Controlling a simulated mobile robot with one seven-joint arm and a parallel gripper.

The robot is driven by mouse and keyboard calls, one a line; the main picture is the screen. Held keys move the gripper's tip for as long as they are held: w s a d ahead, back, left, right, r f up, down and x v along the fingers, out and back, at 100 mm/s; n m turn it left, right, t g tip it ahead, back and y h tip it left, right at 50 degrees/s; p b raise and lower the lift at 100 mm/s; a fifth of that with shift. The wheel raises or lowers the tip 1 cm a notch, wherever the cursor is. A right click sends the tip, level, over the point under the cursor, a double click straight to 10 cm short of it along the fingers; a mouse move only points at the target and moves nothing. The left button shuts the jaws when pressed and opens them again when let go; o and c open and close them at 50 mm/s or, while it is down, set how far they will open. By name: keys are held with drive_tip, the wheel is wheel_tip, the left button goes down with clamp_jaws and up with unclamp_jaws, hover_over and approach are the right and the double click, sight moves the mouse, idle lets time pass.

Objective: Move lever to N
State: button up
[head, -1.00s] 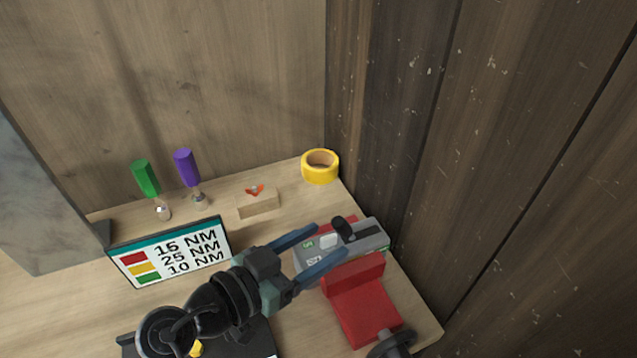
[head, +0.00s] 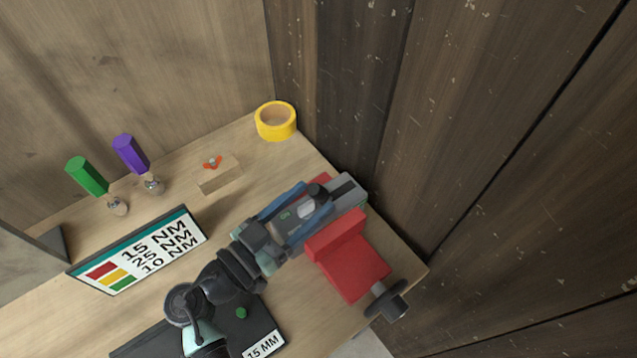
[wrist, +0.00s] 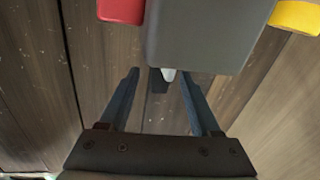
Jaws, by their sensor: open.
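The grey box (head: 346,190) sits at the red vise (head: 350,262) on the bench's right side. Its pale lever (head: 309,208) shows between my fingers in the head view. My gripper (head: 322,195) is open, with one blue finger on each side of the lever. In the wrist view, the grey box (wrist: 205,35) is ahead of my gripper (wrist: 158,74), and the pale lever tip (wrist: 169,74) and a dark part (wrist: 157,83) show between the fingers. I cannot tell whether a finger touches the lever. The fingers hide much of the box's face, and I cannot read an N mark.
A yellow tape roll (head: 276,120) stands at the back corner. A small wooden block (head: 219,178), green (head: 88,177) and purple (head: 130,153) handled tools and a torque sign (head: 140,250) are to the left. Dark plank walls close off the right.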

sight(312, 199)
drive_tip(key=shift+x, duration=1.6)
clamp_jaws()
